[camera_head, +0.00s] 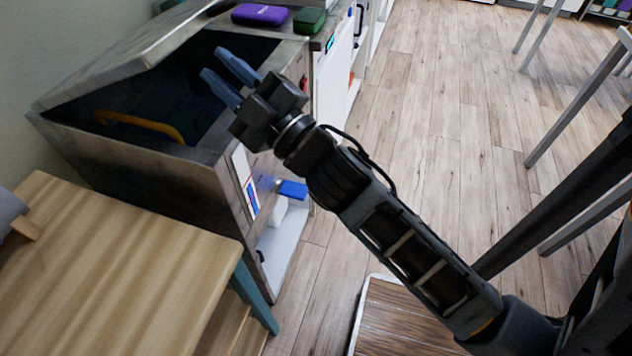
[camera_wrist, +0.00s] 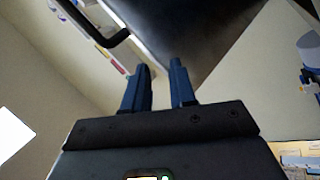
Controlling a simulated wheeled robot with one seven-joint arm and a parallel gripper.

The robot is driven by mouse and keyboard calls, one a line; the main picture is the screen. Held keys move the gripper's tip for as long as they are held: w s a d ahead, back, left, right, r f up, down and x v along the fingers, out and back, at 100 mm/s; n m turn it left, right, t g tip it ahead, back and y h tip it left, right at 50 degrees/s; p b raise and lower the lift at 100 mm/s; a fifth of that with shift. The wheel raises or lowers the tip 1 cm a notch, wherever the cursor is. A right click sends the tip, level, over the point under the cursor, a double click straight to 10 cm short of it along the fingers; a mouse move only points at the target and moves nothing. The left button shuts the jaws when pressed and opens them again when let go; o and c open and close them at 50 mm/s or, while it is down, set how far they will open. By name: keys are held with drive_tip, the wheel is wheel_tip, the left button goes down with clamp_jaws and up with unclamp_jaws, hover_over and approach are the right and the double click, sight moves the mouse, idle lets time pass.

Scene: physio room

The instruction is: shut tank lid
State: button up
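The tank (camera_head: 125,170) is a worn grey metal box at the left in the head view. Its lid (camera_head: 120,58) is raised at a slant, leaving a dark gap into the inside. A yellow curved bar (camera_head: 140,125) shows within. My gripper (camera_head: 213,62) is over the tank's right side, with its two blue fingers pointing at the opening. The fingers are apart with nothing between them. In the wrist view the gripper (camera_wrist: 159,67) also shows a clear gap between its fingers. Whether the fingers touch the lid cannot be told.
A purple case (camera_head: 260,15) and a green case (camera_head: 309,20) lie on the surface behind the tank. A wooden table (camera_head: 110,265) stands in front of it at the left. Wood floor (camera_head: 440,110) is open to the right, with table legs (camera_head: 575,110) farther right.

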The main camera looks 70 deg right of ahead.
drive_tip(key=s+a+f+m+g+y+p, duration=0.1)
drive_tip(key=s+a+f+m+g+y, duration=0.1)
drive_tip(key=s+a+f, duration=0.3)
drive_tip(key=s+a+f+m+g+y, duration=0.2)
drive_tip(key=s+a+f+y, duration=0.2)
drive_tip(key=s+a, duration=0.3)
drive_tip(key=shift+s+a+f+p, duration=0.25)
drive_tip(key=shift+s+f+p, duration=0.1)
drive_tip(key=shift+s, duration=1.95)
